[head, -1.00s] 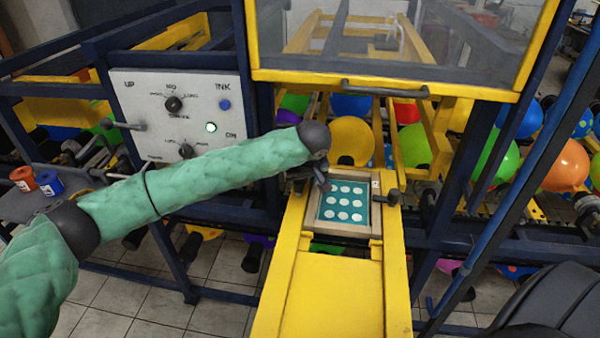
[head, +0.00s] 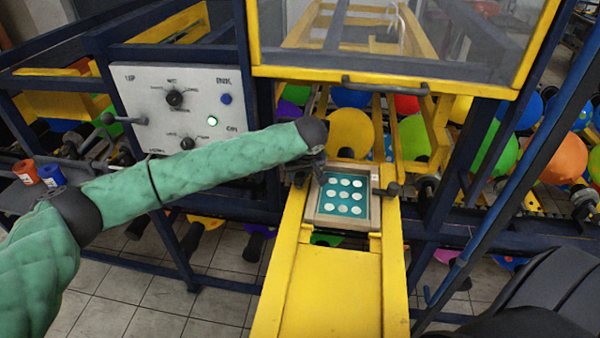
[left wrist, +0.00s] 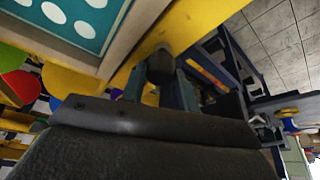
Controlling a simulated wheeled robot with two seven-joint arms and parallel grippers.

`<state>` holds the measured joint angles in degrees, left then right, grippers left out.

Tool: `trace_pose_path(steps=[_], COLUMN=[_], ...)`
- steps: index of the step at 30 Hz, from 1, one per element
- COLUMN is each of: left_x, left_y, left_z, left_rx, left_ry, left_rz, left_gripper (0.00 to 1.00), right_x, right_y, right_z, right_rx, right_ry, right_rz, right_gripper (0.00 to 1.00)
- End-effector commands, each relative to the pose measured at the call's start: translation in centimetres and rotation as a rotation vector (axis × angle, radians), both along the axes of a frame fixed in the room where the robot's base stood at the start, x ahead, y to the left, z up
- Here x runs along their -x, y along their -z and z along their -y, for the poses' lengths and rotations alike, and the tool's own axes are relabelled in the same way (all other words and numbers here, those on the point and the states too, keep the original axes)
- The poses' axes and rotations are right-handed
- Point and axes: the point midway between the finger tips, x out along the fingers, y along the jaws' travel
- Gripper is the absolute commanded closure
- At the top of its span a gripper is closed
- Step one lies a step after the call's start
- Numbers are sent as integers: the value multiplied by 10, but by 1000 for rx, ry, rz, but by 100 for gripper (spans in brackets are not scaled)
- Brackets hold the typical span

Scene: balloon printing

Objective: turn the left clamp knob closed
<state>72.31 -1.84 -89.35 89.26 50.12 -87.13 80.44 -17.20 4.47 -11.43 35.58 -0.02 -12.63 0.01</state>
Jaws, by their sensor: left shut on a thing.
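The printing screen (head: 342,196) is a teal panel with white dots in a wooden frame (head: 342,223), lying on the yellow slide. My left gripper (head: 316,172) is at the left edge of this frame. It is shut on the left clamp knob, which my gripper mostly hides in the head view. In the left wrist view the dark knob (left wrist: 160,65) shows at the fingertips, beside the frame and the teal screen (left wrist: 75,18). The right clamp knob (head: 392,189) is dark and stands free at the frame's right side. My right gripper is not in view.
A yellow-framed clear guard (head: 400,35) with a dark handle hangs above the slide. A control panel (head: 180,108) stands behind my left arm. Red and blue ink pots (head: 50,175) sit at the left. The yellow slide's front (head: 330,290) is clear.

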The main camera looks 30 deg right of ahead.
Motion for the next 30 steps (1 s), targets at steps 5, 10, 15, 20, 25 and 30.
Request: trace_pose_path(steps=[5, 10, 15, 20, 25, 30], left_x=[1, 1, 0, 0, -1, -2], left_y=[0, 2, 3, 2, 1, 1], left_z=[0, 0, -1, -2, -2, -3], left_rx=[1, 2, 3, 4, 5, 3], left_ry=[15, 72, 183, 325, 488, 646], left_rz=[-1, -3, -2, -2, -1, -1], left_gripper=[92, 92, 92, 92, 92, 92], right_x=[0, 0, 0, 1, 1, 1], right_y=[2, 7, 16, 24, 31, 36], right_z=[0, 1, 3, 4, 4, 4], right_rx=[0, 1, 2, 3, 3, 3], right_ry=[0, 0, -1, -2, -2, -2], right_rz=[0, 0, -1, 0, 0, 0], right_gripper=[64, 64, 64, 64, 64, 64])
